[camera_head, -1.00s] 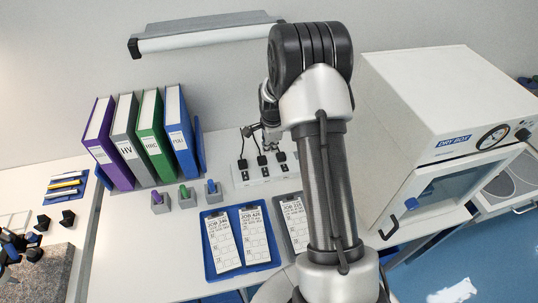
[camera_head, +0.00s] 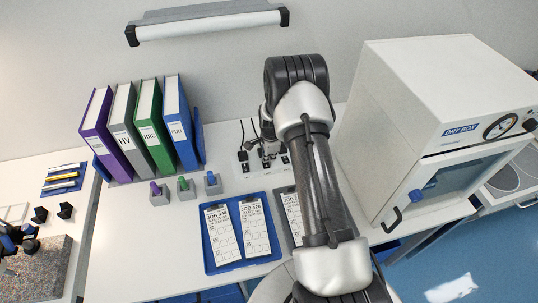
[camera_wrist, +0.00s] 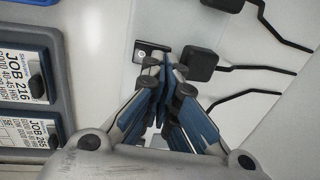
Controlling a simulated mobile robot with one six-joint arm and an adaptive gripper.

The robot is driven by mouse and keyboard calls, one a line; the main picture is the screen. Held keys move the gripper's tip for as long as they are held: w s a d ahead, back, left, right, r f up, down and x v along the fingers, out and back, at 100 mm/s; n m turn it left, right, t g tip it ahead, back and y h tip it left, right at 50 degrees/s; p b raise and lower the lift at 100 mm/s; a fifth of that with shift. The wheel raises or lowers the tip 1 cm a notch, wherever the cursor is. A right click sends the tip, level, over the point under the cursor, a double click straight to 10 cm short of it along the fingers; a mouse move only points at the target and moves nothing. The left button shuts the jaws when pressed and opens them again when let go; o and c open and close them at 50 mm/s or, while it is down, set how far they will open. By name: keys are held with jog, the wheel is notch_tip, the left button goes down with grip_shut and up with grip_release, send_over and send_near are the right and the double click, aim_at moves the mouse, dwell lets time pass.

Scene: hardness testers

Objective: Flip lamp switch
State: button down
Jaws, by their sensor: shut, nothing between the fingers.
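The white power strip (camera_head: 243,178) lies on the bench below the wall lamp (camera_head: 208,25). In the wrist view the strip (camera_wrist: 157,22) carries a small dark switch (camera_wrist: 147,52) beside a black plug (camera_wrist: 201,65). My gripper (camera_wrist: 168,64) is shut and empty. Its fingertips are at the right end of this switch, between it and the plug, and hide part of it. I cannot tell whether they touch it. In the head view my gripper (camera_head: 266,157) is over the strip and hides part of it. The switch position is unclear.
Black cables (camera_wrist: 250,67) run from the plugs. Binders (camera_head: 148,125) and small colored-handled blocks (camera_head: 184,189) stand to the left. The dry box (camera_head: 400,150) stands close on the right.

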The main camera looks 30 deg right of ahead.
jog(key=shift+w+f+b, duration=0.15)
jog(key=shift+f+b, duration=0.35)
jog(key=shift+b, duration=0.1)
jog(key=shift+w, duration=0.1)
jog(key=shift+s+a+r+p, duration=0.2)
jog(key=shift+s+p, duration=0.15)
jog(key=shift+s, duration=0.45)
